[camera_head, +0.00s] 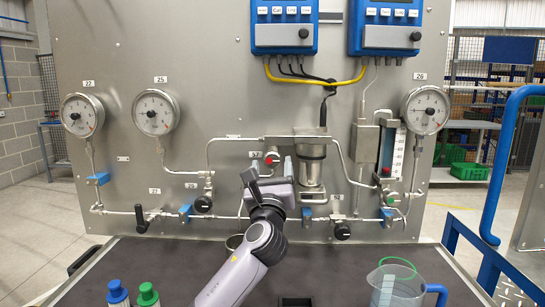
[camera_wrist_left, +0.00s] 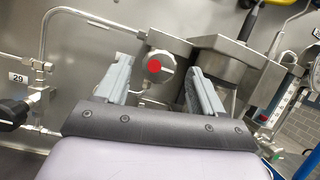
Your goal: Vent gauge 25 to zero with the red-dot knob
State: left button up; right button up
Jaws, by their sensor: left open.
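Gauge 25 (camera_head: 155,112) is a round white dial at the upper left of the steel panel; its needle is too small to read surely. The red-dot knob (camera_head: 272,158) sits on the panel right of it, beside a metal cylinder. In the left wrist view the knob (camera_wrist_left: 160,67) is a metal cap with a red dot, seen between the spread fingers. My left gripper (camera_head: 268,177) is open and just in front of and below the knob in the head view. I cannot tell whether a finger touches it. My right gripper is not in view.
Pipes, blue-handled valves (camera_head: 185,213) and black knobs (camera_head: 203,204) surround the gripper. The metal cylinder (camera_head: 311,160) is close on the right. A clear jug (camera_head: 395,287) and blue and green-capped bottles (camera_head: 148,294) stand on the dark bench.

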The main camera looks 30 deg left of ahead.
aim_at(272, 162)
pick_arm(q)
jog(key=shift+x, duration=2)
jog(key=c, duration=1)
